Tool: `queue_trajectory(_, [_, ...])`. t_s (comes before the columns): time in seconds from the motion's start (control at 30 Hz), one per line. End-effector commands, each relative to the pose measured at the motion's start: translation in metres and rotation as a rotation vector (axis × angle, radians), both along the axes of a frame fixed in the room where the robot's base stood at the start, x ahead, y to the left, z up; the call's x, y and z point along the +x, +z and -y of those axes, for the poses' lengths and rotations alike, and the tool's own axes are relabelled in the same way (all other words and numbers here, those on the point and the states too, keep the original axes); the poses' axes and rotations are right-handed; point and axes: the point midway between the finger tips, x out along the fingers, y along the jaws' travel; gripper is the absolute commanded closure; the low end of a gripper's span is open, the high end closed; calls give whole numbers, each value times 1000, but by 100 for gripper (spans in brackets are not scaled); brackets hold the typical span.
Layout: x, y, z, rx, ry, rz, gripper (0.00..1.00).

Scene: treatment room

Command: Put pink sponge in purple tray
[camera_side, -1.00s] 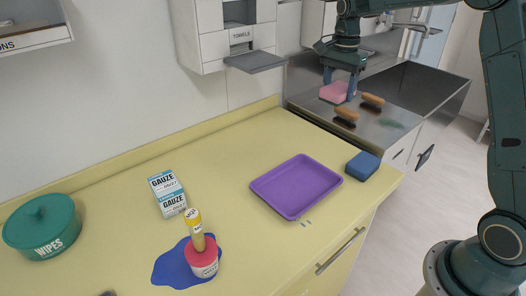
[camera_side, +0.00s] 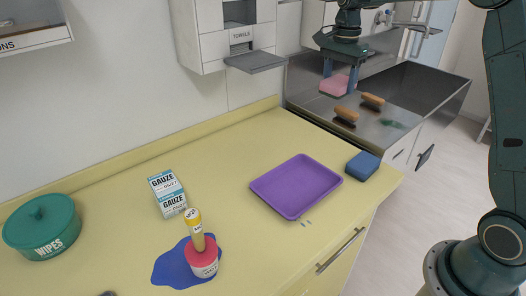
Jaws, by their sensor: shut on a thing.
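The pink sponge (camera_side: 335,86) is between the two fingers of my gripper (camera_side: 340,80), which is shut on it. They are over the metal drainboard beside the sink, at the upper right. The gap between sponge and metal is hard to judge. The purple tray (camera_side: 296,187) lies flat and empty on the yellow counter, nearer and to the left of my gripper.
A blue sponge (camera_side: 362,166) lies just right of the tray. Two brushes (camera_side: 346,116) (camera_side: 372,101) lie on the drainboard beside the sink (camera_side: 425,88). Gauze boxes (camera_side: 168,194), a red container (camera_side: 202,258) on a blue patch and a green wipes tub (camera_side: 42,226) stand left.

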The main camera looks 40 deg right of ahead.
Motion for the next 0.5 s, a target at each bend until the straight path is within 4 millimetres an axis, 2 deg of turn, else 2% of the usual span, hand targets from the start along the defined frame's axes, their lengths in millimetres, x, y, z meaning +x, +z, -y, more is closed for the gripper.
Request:
queue_trajectory(0.17, [-1,2,-23,0,0,1,63])
queue_trajectory(0.27, [-3,3,-44,0,-3,2,63])
queue_trajectory(0.5, [-17,6,-110,0,-18,1,63])
